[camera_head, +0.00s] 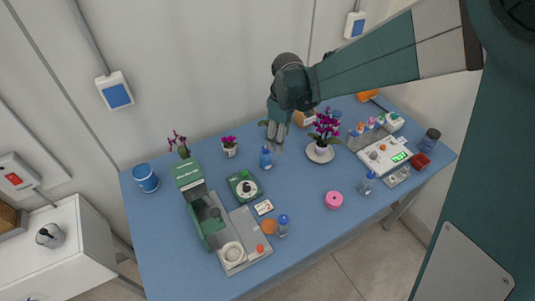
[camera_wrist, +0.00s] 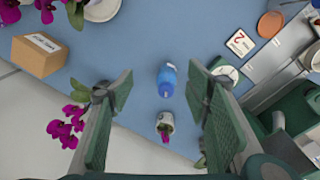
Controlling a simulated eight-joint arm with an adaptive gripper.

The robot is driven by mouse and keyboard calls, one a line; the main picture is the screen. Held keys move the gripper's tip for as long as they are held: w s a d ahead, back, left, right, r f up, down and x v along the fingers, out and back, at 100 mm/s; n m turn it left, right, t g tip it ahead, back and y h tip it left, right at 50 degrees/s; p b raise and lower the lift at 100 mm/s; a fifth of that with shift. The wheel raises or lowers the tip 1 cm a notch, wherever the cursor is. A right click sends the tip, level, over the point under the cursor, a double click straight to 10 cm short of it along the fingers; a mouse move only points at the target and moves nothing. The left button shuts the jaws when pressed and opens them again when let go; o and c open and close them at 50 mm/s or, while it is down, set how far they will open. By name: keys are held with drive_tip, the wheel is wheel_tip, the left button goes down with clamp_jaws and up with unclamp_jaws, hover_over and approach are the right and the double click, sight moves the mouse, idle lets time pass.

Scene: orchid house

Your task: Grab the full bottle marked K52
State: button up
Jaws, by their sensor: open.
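A blue-filled bottle (camera_head: 266,157) stands on the table just below my gripper in the head view. In the wrist view this blue bottle (camera_wrist: 167,80) lies in the gap between my fingers, nearer the right one. No marking on it can be read. Two paler bottles with blue caps stand apart: one at the front (camera_head: 283,229) and one to the right (camera_head: 369,185). Their labels are too small to read. My gripper (camera_head: 276,141) is open and empty, pointing down over the back of the table; both fingers show in the wrist view (camera_wrist: 150,86).
A small potted orchid (camera_head: 229,149) stands behind and left of the blue bottle. A green scale (camera_head: 244,186) is in front. The green machine (camera_head: 203,212) fills the left front.

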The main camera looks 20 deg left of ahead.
sight(265, 148)
drive_tip(key=a+f+n, duration=0.1)
drive_tip(key=a+f, duration=0.2)
drive_tip(key=a+f+n, duration=0.1)
drive_tip(key=a+f, duration=0.2)
drive_tip(key=shift+a+g, duration=0.15)
drive_tip(key=shift+g, duration=0.25)
drive_tip(key=shift+w+f, duration=0.1)
drive_tip(key=shift+f, duration=1.2)
drive_tip(key=shift+f, duration=2.6)
drive_tip(key=c, duration=1.1)
